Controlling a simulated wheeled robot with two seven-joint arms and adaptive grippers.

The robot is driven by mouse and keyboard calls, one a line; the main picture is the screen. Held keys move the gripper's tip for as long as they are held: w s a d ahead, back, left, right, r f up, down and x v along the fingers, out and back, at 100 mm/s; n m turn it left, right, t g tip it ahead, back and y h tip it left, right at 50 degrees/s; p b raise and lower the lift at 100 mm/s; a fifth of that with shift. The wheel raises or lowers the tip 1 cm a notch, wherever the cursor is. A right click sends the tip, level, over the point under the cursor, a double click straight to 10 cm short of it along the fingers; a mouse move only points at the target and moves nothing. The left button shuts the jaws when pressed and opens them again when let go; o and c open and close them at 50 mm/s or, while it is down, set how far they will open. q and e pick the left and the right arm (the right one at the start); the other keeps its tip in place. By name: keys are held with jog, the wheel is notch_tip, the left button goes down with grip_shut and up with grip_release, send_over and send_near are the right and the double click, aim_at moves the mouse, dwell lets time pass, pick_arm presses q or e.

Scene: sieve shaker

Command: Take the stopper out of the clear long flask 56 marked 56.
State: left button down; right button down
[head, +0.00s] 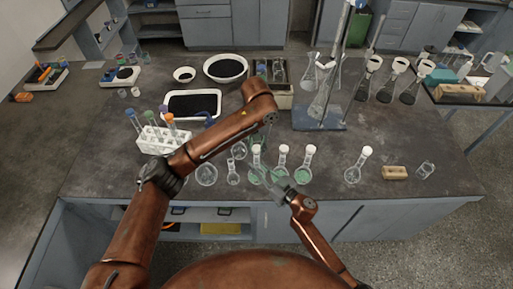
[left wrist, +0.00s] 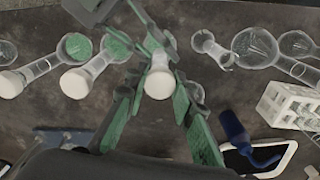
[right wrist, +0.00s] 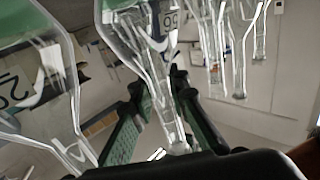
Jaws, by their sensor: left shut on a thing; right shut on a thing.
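The clear long-necked flask marked 56 (head: 256,165) stands on the bench with pale green liquid in its bulb. Its label shows in the right wrist view (right wrist: 168,20). A white stopper (left wrist: 158,85) sits at the top of its neck. My left gripper (left wrist: 160,82) comes from above, its green-padded fingers on either side of the stopper and shut on it. My right gripper (right wrist: 165,105) is shut on the flask, its fingers on both sides of the neck. The exact contact points are partly hidden.
Two similar stoppered flasks (head: 280,160) (head: 303,163) stand close to the right, another (head: 357,165) farther right. Open glassware (head: 233,172) stands left. A white test tube rack (head: 163,138) and black-filled tray (head: 192,104) lie behind left.

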pick_arm(q)
jog(key=shift+n, duration=0.3)
pick_arm(e)
jog(key=shift+f, duration=0.25)
pick_arm(q)
jog(key=shift+r, duration=0.2)
jog(key=shift+r, duration=0.9)
jog(key=shift+r, duration=0.1)
jog(key=shift+r, duration=1.9)
pick_arm(e)
jog(key=c, duration=1.8)
grip_release()
jog(key=shift+r, duration=0.1)
